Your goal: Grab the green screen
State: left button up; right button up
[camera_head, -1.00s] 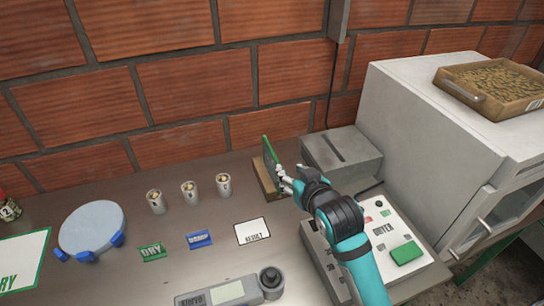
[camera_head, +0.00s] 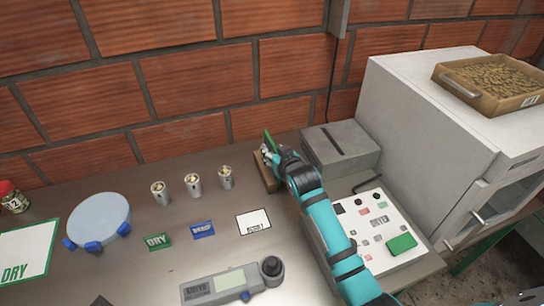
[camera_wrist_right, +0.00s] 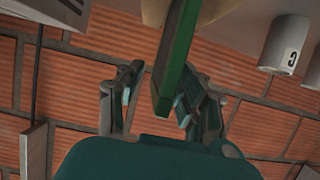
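The green screen (camera_head: 267,139) is a thin green panel standing upright in a wooden holder (camera_head: 266,178) near the back of the table. My right gripper (camera_head: 268,154) is at the panel, coming from the front right and hiding much of it. In the right wrist view the green screen (camera_wrist_right: 176,62) stands edge-on between the two open fingers of my right gripper (camera_wrist_right: 158,98). A clear gap shows on the left finger's side; the right finger is close to the panel, and contact cannot be told. My left gripper is not in view.
A grey slotted box (camera_head: 340,150) and a button panel (camera_head: 378,232) lie right of the holder, beside a large white cabinet (camera_head: 420,120). Several small cups, including one (camera_head: 226,178), stand to the left. A grey meter (camera_head: 230,284) lies in front. The brick wall is close behind.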

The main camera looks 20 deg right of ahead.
jog(key=shift+x, duration=1.15)
grip_shut()
